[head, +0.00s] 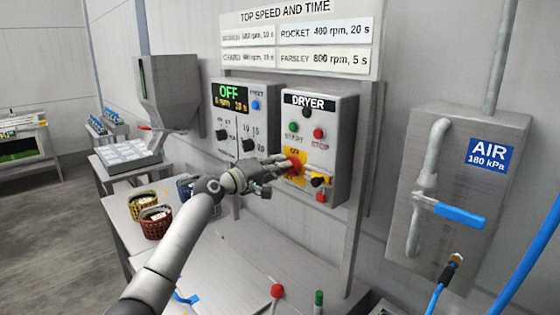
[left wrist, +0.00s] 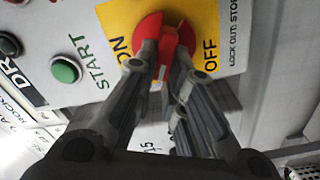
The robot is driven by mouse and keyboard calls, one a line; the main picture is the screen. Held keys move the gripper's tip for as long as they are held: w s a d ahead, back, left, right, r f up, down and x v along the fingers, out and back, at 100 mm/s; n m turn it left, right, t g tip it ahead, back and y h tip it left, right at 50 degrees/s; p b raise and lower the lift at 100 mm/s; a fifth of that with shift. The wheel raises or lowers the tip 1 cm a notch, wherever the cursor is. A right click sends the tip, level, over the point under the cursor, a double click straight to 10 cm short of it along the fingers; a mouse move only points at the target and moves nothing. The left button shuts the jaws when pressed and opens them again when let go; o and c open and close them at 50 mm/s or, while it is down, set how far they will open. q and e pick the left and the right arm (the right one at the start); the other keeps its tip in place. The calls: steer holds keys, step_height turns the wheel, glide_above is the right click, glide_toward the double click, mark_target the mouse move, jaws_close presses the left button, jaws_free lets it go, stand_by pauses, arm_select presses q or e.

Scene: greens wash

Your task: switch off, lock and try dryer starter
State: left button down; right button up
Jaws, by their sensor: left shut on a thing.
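The dryer starter is a grey box (head: 343,130) with a DRYER label, a green START button (head: 293,127) and a red STOP button (head: 319,133). Its red rotary switch (left wrist: 150,28) sits on a yellow plate (left wrist: 115,18) marked ON and OFF. My left gripper (head: 283,166) is shut on the switch's red handle (left wrist: 168,45), one finger on each side. Fingers partly cover the handle, and I cannot tell clearly which mark it points to. Beside the switch are a small black and yellow part (head: 320,181) and a red piece (head: 321,197), too small to identify. My right gripper is not in view.
A speed panel (head: 232,122) reading OFF is left of the starter. An air box (head: 455,190) with a blue-handled valve (head: 460,215) is at right. Baskets (head: 155,220) stand at left. A red-knobbed item (head: 277,291) and a green-topped item (head: 318,297) are in front.

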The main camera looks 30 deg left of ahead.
arm_select(q)
steer(key=n+p, duration=0.1)
steer(key=n, duration=0.1)
steer(key=n+p, duration=0.1)
steer(key=n, duration=0.2)
steer(key=shift+a+f, duration=0.1)
steer(key=shift+f, duration=0.3)
steer(key=shift+p, duration=0.3)
steer(key=c, duration=1.5)
jaws_free()
steer(key=shift+w, duration=0.1)
steer(key=v, duration=1.2)
steer(key=shift+f, duration=0.1)
